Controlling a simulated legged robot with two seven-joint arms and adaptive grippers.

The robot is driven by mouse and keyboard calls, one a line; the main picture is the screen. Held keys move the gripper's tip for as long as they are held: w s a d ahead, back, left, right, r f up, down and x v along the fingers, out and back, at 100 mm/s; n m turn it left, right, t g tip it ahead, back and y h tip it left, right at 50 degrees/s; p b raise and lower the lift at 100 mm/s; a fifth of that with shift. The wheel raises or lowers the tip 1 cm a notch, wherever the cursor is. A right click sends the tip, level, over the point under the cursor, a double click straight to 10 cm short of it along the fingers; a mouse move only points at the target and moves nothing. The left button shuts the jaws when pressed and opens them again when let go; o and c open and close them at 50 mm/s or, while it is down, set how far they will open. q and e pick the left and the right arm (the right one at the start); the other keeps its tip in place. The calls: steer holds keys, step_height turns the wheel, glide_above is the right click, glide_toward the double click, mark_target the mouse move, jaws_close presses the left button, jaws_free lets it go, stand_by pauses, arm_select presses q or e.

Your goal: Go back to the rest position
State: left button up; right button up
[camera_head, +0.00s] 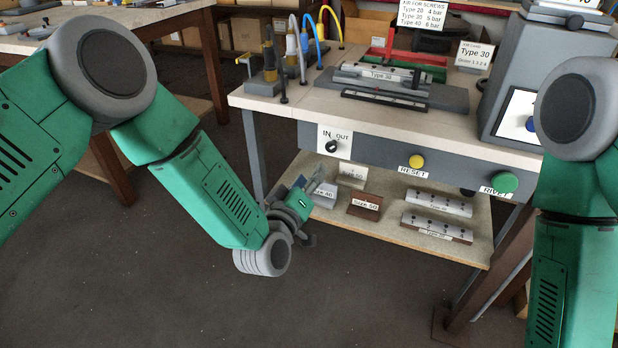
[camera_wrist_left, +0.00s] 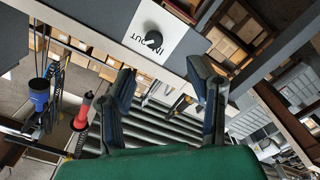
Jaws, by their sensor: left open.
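My left arm reaches down from the left to the front of the workbench. My left gripper (camera_head: 302,197) is in front of the lower shelf, below the IN/OUT panel, small and partly hidden by its own wrist. In the left wrist view the two dark fingers (camera_wrist_left: 163,82) stand wide apart with nothing between them. The black IN/OUT knob (camera_wrist_left: 154,40) shows beyond the fingertips, apart from them; it also shows in the head view (camera_head: 332,146). My right arm hangs at the right edge; its gripper is outside the picture.
The workbench (camera_head: 300,108) carries a Type 30 fixture (camera_head: 385,77) and a grey box (camera_head: 535,70). Its front has a yellow RESET button (camera_head: 416,161) and a green RIVET button (camera_head: 504,182). Labelled blocks lie on the lower shelf (camera_head: 380,229). The floor at lower left is clear.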

arm_select(q)
steer(key=shift+s, duration=0.15)
stand_by(0.3)
steer(key=s+a+f+m+g+y+p, duration=0.1)
steer(key=s+a+f+m+g+p, duration=0.1)
steer(key=s+a+f+g, duration=0.6)
steer(key=s+a+f+m+g+y+p, duration=0.25)
steer(key=s+a+f, duration=0.3)
steer(key=s, duration=0.65)
steer(key=s+a+g+y+p, duration=0.1)
steer(key=s+a+g, duration=0.2)
steer(key=s, duration=0.6)
steer(key=s+a+m+g+y+p, duration=0.1)
steer(key=s+a+g, duration=0.2)
steer(key=s+a, duration=0.4)
steer(key=s, duration=0.3)
steer(key=shift+a+r, duration=0.25)
steer(key=shift+r, duration=0.05)
